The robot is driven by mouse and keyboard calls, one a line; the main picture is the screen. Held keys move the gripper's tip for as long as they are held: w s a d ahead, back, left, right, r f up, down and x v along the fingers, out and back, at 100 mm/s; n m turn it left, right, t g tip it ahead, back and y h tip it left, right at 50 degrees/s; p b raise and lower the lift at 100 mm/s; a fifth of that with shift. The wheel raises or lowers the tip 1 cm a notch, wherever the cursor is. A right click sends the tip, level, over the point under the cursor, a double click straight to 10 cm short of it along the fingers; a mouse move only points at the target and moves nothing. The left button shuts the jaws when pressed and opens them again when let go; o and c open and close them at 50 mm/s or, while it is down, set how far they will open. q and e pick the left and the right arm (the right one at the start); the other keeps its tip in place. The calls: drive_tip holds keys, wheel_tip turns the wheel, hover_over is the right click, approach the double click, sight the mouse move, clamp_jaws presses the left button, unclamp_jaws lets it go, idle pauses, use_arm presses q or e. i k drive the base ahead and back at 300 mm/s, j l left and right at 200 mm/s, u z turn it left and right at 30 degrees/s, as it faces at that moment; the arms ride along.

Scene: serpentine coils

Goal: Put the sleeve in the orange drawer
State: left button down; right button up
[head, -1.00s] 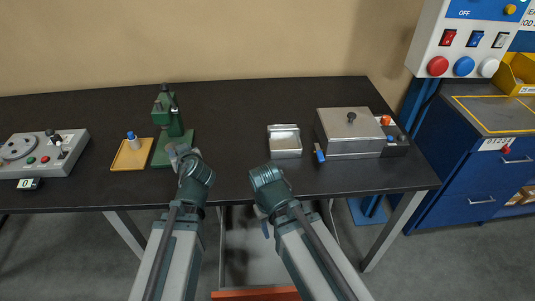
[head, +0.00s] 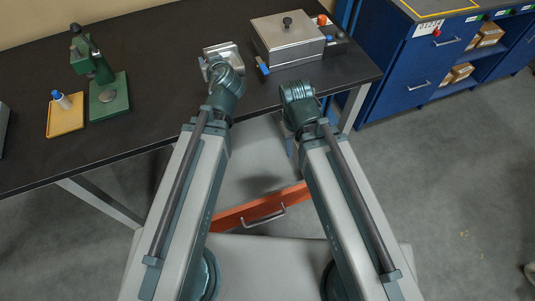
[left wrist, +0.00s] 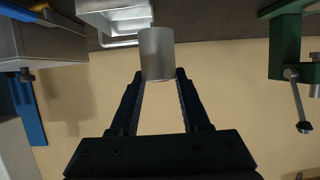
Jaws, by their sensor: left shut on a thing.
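The sleeve (left wrist: 157,52) is a short silver cylinder. In the left wrist view my left gripper (left wrist: 160,82) is shut on it at the fingertips. In the head view my left gripper (head: 207,70) is over the table's front part, by the small metal tray (head: 225,50); the sleeve is hard to make out there. The orange drawer (head: 240,216) is below the table edge, pulled out, its handle facing me and its grey inside partly showing between my arms. My right gripper (head: 291,146) points down over the drawer's right side; its fingers are mostly hidden.
A lidded metal box (head: 286,42) stands right of the tray. A green press (head: 105,92) and a yellow tray (head: 66,122) with a blue-capped bottle (head: 61,99) are at the left. A blue cabinet (head: 412,75) stands at the right. The black table between press and tray is clear.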

sight(255, 176)
drive_tip(key=j+z, duration=0.25)
drive_tip(key=z, duration=0.15)
drive_tip(key=k+j+z, duration=0.1)
drive_tip(key=j+z, duration=0.15)
drive_tip(key=z, duration=0.15)
drive_tip(key=k+j+z, duration=0.15)
drive_tip(key=z, duration=0.3)
drive_tip(key=k+j+z, duration=0.15)
drive_tip(key=z, duration=0.25)
drive_tip(key=k+j+z, duration=0.15)
drive_tip(key=k+j, duration=0.25)
drive_tip(key=k+j+z, duration=0.15)
drive_tip(key=k+j, duration=0.2)
drive_tip(key=k, duration=0.2)
drive_tip(key=k+j+z, duration=0.15)
drive_tip(key=k, duration=0.35)
drive_tip(key=j, duration=0.1)
